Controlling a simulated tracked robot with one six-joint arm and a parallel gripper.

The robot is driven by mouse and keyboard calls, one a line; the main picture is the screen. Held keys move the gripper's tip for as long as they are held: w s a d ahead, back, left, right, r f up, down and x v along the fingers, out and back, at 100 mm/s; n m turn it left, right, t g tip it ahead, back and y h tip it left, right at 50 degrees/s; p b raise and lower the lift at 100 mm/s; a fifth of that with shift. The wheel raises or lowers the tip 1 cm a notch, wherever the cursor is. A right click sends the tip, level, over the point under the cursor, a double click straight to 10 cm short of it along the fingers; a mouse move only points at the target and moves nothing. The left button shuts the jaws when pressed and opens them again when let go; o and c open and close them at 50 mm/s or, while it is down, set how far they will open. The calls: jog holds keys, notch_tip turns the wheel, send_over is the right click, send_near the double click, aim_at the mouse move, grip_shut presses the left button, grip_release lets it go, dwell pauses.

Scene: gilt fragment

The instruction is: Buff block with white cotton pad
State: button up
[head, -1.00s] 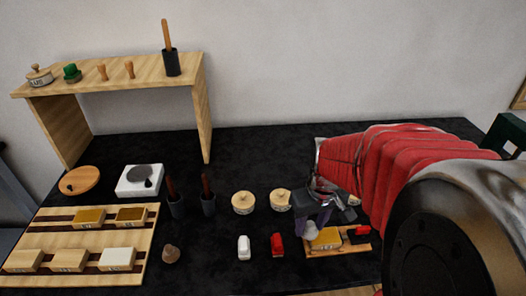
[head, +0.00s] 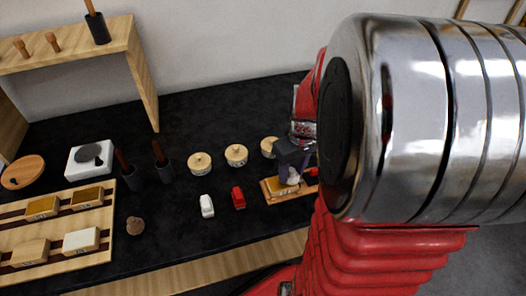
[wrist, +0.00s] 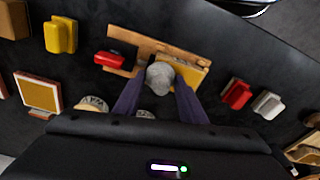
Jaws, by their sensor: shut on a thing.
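The gold-topped block (head: 283,189) sits in a small wooden holder (head: 269,197) at the right of the dark table. The block also shows in the wrist view (wrist: 193,71), partly hidden by the pad. My gripper (wrist: 160,92) is shut on the white cotton pad (wrist: 160,75), a rounded greyish-white wad between its two purple fingers. The pad is over the block's face; I cannot tell if it touches. In the head view my gripper (head: 290,168) is at the block, partly hidden by my arm.
A red piece (wrist: 108,59) lies at the holder's end. A red pad (head: 238,197) and a white one (head: 207,205) lie left of the holder. Lidded round pots (head: 236,155) stand behind. A wooden rack (head: 96,258) with several blocks and a shelf (head: 90,42) are at left.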

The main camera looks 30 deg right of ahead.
jog(key=shift+s+d, duration=0.2)
jog(key=shift+d, duration=0.7)
jog(key=shift+s+d, duration=0.15)
jog(key=shift+a, duration=0.4)
jog(key=shift+w+a, duration=0.5)
jog(key=shift+a, duration=0.95)
jog(key=shift+w+a, duration=0.5)
jog(key=shift+a, duration=0.9)
jog(key=shift+w+a, duration=0.5)
jog(key=shift+a, duration=0.95)
notch_tip(320, 180, up, 8)
